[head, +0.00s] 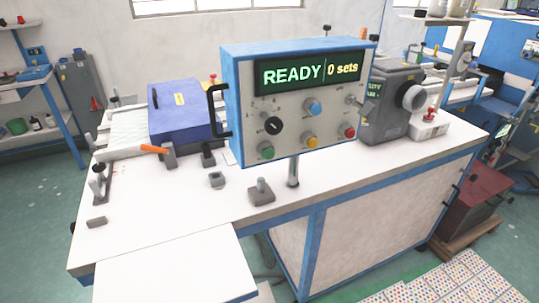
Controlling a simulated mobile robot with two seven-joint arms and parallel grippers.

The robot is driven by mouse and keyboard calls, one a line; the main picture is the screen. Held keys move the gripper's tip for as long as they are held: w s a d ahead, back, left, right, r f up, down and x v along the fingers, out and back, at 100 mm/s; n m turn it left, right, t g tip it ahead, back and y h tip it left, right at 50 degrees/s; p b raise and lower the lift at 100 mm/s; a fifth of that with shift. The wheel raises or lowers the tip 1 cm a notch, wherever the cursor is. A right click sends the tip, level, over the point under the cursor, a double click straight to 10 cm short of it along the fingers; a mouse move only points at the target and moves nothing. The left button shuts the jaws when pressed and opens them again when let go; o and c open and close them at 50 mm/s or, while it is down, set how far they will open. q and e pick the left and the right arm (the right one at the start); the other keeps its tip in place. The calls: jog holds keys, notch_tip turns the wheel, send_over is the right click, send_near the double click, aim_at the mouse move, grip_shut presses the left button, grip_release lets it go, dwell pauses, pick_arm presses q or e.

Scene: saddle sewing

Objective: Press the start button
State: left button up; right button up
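A blue-framed control box (296,106) stands on a post above the white workbench in the middle of the head view. Its display (310,74) reads "READY" and "0 sets". The grey face carries a green button (267,150) at lower left, a yellow button (311,142) at lower middle and a red button (349,132) at lower right. A blue button (313,107) and a black knob (273,125) sit above them. The small labels are too small to read, so I cannot tell which button is marked start. Neither gripper is in view.
The white workbench (345,183) has a blue frame. On it are a blue machine (185,108), a grey machine (393,105) and small clamps and blocks. A lower white board (175,272) juts out at front left.

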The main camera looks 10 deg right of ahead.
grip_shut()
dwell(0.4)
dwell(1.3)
